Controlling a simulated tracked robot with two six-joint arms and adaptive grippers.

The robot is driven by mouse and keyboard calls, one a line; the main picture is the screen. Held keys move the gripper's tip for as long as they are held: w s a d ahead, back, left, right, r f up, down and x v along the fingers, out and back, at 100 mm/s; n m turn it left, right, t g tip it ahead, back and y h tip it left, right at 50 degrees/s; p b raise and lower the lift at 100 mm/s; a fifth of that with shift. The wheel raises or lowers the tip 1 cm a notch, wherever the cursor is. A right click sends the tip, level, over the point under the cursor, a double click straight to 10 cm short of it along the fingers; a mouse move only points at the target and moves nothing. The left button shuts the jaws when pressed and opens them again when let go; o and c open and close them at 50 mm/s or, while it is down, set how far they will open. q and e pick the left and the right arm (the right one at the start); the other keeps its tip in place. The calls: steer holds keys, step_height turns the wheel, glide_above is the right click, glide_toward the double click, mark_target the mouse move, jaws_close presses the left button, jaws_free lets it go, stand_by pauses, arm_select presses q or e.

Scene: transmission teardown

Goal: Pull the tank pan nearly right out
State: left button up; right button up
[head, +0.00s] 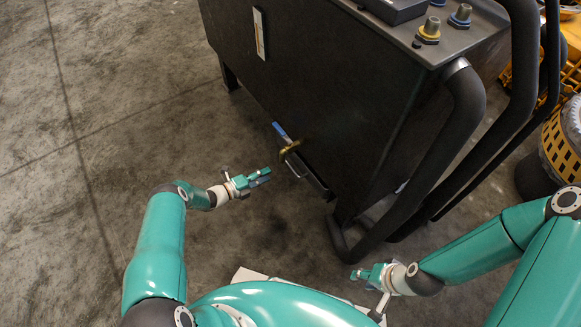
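The tank (330,80) is a large dark box on legs in the upper middle of the head view. Low on its near face is a brass valve (291,147) with a blue lever (280,130). Just below the valve, the dark edge of what looks like the tank pan (314,182) shows at the tank's bottom. Most of the pan is hidden under the tank. My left gripper (266,176) is left of the pan edge, apart from it, with a gap between its fingers and nothing held. My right gripper (358,275) is lower right, below the tank's frame, away from the pan; its fingers are unclear.
Thick black tubular rails (470,110) curve down the tank's right side to the floor. Caps (429,30) sit on the tank top. The concrete floor (110,110) on the left is clear.

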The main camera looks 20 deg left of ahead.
mark_target(289, 164)
arm_select(q)
steer(key=shift+b+x, duration=2.05)
steer(key=shift+x, duration=3.7)
steer(key=shift+c, duration=0.3)
jaws_close()
